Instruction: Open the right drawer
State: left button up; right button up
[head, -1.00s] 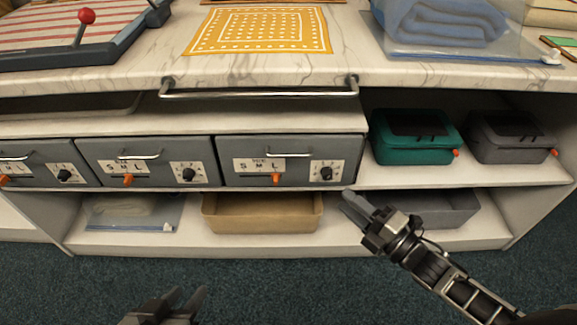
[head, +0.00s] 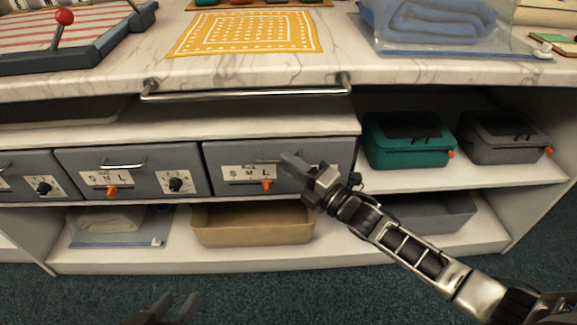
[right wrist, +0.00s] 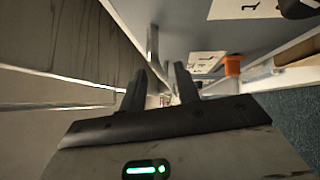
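The right drawer (head: 225,158) is the rightmost grey drawer under the counter and appears shut. Its front has a white S M L label and an orange slider (head: 267,185). Its silver handle (head: 262,158) is partly hidden by my right gripper (head: 292,162), which is in front of the drawer. In the right wrist view, my right gripper (right wrist: 162,84) has its fingers apart, with the handle bar (right wrist: 152,45) just beyond the left fingertip. I cannot tell whether they touch. My left gripper (head: 177,306) is open and empty, low in front of the shelves.
Other grey drawers (head: 128,158) are to the left. A metal rail (head: 245,96) runs along the counter edge above. A tan bin (head: 255,235) stands on the lower shelf. A green case (head: 408,155) and a grey case (head: 503,150) sit to the right.

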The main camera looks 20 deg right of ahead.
jog(key=shift+w+a+r, duration=0.1)
jog(key=shift+w+a, duration=0.2)
jog(key=shift+w, duration=0.25)
grip_shut()
jog(key=shift+s, duration=0.1)
